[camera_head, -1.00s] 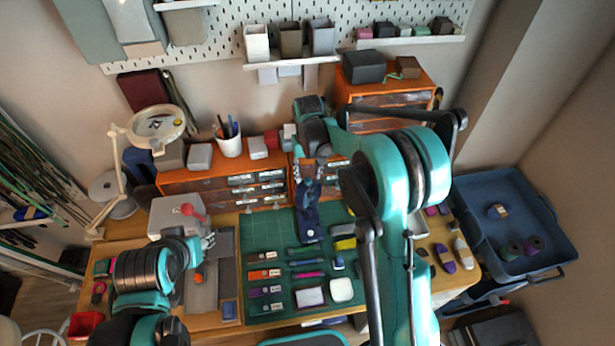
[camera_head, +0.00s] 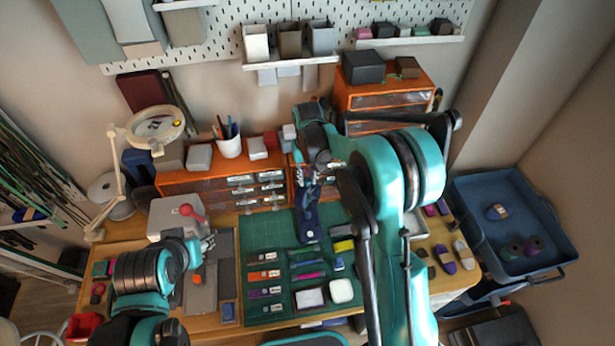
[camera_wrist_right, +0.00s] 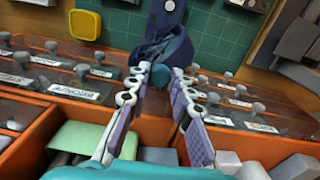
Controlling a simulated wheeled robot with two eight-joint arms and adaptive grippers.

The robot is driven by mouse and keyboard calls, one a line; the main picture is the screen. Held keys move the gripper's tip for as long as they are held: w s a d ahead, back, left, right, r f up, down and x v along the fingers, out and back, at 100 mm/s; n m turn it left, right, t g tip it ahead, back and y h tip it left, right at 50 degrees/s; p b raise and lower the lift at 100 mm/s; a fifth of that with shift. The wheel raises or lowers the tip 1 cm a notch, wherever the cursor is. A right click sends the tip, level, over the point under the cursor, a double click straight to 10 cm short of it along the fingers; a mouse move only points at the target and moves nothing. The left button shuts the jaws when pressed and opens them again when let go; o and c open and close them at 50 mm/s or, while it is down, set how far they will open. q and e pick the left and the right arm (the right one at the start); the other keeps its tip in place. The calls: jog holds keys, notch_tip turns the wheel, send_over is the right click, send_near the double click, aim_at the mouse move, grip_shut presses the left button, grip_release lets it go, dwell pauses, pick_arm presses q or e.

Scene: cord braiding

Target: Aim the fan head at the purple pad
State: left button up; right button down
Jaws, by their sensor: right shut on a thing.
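The fan is dark blue; its base (camera_head: 309,224) stands upright at the back of the green cutting mat (camera_head: 268,238), and its upper part is mostly hidden by my right gripper (camera_head: 313,182). In the right wrist view, the fan head (camera_wrist_right: 166,52) lies between the fingers of my right gripper (camera_wrist_right: 159,80), which are shut on it.
Orange drawer units (camera_head: 222,190) stand close behind the fan, and their drawers (camera_wrist_right: 70,72) lie under my right gripper. A magnifier lamp (camera_head: 155,125) stands at left. Tools and cord packs cover the mat. A blue cart (camera_head: 520,262) stands at right.

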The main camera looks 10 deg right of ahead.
jog(key=m+b, duration=0.1)
jog(key=m, duration=0.4)
jog(key=shift+f, duration=0.1)
jog(key=m+b, duration=0.1)
jog(key=m, duration=0.4)
jog(key=shift+m, duration=0.4)
dwell(0.4)
jog(key=c, duration=1.3)
grip_release()
notch_tip(320, 180, up, 12)
jog(key=shift+r, duration=0.1)
